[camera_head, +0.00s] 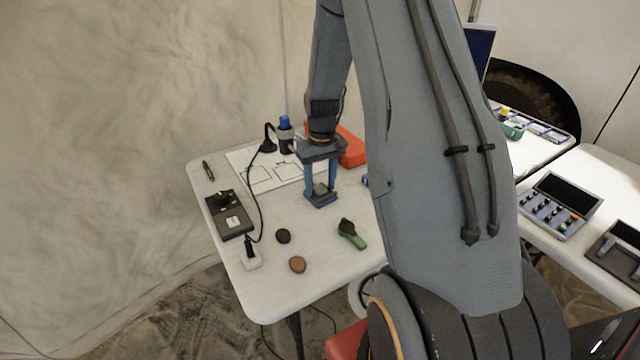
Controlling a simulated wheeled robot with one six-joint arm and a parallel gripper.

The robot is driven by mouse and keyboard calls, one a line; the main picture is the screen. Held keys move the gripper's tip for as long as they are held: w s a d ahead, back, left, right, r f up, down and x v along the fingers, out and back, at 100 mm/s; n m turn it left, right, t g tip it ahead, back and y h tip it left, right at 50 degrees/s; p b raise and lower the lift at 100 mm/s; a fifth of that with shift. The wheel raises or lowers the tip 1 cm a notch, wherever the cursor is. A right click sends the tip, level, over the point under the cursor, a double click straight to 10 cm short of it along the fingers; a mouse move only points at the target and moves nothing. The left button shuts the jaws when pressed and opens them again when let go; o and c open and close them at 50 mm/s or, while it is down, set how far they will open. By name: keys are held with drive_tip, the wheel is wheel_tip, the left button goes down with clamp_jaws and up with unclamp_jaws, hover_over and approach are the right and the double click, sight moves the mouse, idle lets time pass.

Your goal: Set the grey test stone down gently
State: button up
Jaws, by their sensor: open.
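My gripper (321,186) points down over the middle of the white table, its two blue fingers apart. A small grey piece (320,189) shows low between the fingertips and looks like the grey test stone; I cannot tell whether it touches the fingers or exactly what it rests on. A dark round stone (283,236) and a brown round stone (297,264) lie apart on the table, nearer the front edge.
A green-handled tool (352,234) lies right of the stones. A black device (229,214) with a cable stands at the left. A blue-capped bottle (285,134), a marked sheet (262,172) and a red case (351,148) are behind. My arm hides the table's right side.

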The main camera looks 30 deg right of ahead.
sight(321, 189)
drive_tip(key=shift+r, duration=0.1)
wheel_tip(321, 189, up, 12)
drive_tip(key=b, duration=0.2)
drive_tip(key=s+a, duration=0.8)
drive_tip(key=s, duration=0.3)
drive_tip(key=s+a+f, duration=0.1)
drive_tip(key=s+a, duration=0.8)
drive_tip(key=s, duration=0.2)
drive_tip(key=shift+s+a+n, duration=0.15)
drive_tip(key=shift+a+n, duration=0.1)
drive_tip(key=shift+n, duration=0.15)
drive_tip(key=shift+f, duration=0.1)
